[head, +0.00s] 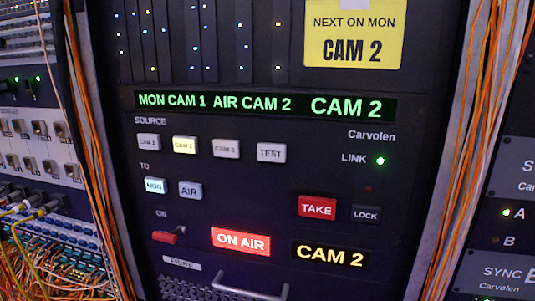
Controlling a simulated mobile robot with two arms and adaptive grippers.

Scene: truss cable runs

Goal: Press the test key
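The test key (271,153) is a pale grey square key marked TEST, at the right end of the SOURCE row on a black panel. It looks unlit. To its left are the CAM 1 key (148,142), the CAM 2 key (185,145), lit pale yellow, and the CAM 3 key (226,149). Below, the MON key (155,186) glows bluish white beside the AIR key (190,190). The green display (264,105) reads MON CAM 1, AIR CAM 2, CAM 2. Neither of my grippers shows, and nothing covers the test key.
A red TAKE key (317,208) and a dark LOCK key (366,214) sit below right. A red lever (168,236) sticks out at lower left, by the lit ON AIR sign (241,242). A yellow note (353,35) hangs above. Orange cables (470,130) run along both sides.

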